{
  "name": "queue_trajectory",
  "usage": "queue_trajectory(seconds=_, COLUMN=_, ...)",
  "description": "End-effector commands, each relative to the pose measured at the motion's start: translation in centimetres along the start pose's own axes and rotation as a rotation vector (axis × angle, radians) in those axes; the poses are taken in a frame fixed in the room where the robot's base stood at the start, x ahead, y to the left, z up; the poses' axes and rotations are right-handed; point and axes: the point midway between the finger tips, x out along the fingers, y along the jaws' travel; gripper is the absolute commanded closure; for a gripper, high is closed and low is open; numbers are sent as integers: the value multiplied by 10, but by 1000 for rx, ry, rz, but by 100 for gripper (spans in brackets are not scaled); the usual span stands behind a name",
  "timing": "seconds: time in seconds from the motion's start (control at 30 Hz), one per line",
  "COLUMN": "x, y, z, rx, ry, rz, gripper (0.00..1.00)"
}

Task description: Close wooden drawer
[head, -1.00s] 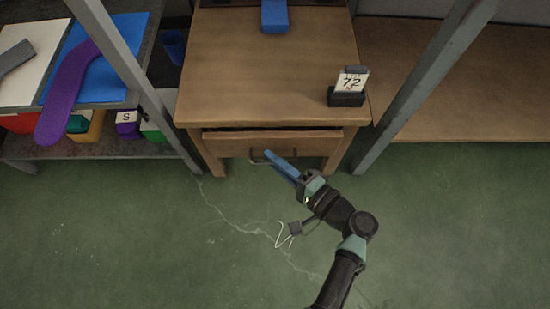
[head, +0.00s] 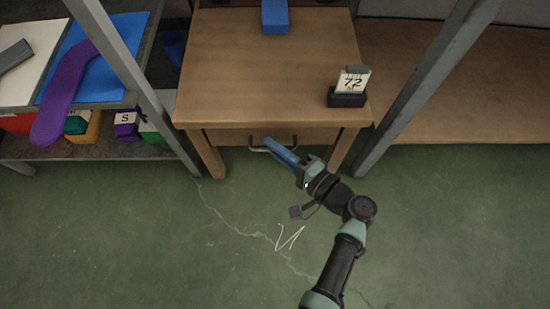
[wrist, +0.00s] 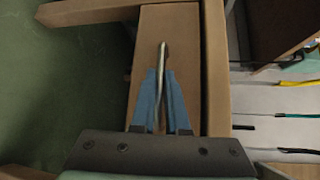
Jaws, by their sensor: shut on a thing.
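The wooden drawer (head: 230,137) is under the tabletop of the wooden desk (head: 250,80) in the head view. Its front sits back under the tabletop edge, between the desk legs, with no open gap showing above it. Its thin metal handle (head: 257,149) shows on the front. My gripper (head: 269,143) reaches the handle from the lower right with its blue fingers. In the wrist view my gripper (wrist: 161,75) has the handle (wrist: 163,52) between its fingers, shut on it, and the drawer front (wrist: 178,30) fills the middle.
A date block (head: 348,88) and a blue box (head: 275,16) stand on the desk. A metal shelf post (head: 130,75) rises at the left and another post (head: 430,75) at the right. Shelves with colored bins flank the left side.

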Motion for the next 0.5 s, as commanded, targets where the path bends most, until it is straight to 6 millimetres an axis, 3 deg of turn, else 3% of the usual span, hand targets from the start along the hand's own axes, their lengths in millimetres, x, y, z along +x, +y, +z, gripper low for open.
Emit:
queue_trajectory(seconds=0.3, x=3, y=-2, z=-5, rx=-1, ry=7, rz=0, gripper=100)
queue_trajectory(seconds=0.33, x=3, y=-2, z=-5, rx=-1, ry=7, rz=0, gripper=86)
queue_trajectory(seconds=0.4, x=3, y=-2, z=-5, rx=-1, ry=7, rz=-1, gripper=75)
queue_trajectory(seconds=0.5, x=4, y=-3, z=-5, rx=-2, ry=5, rz=-1, gripper=75)
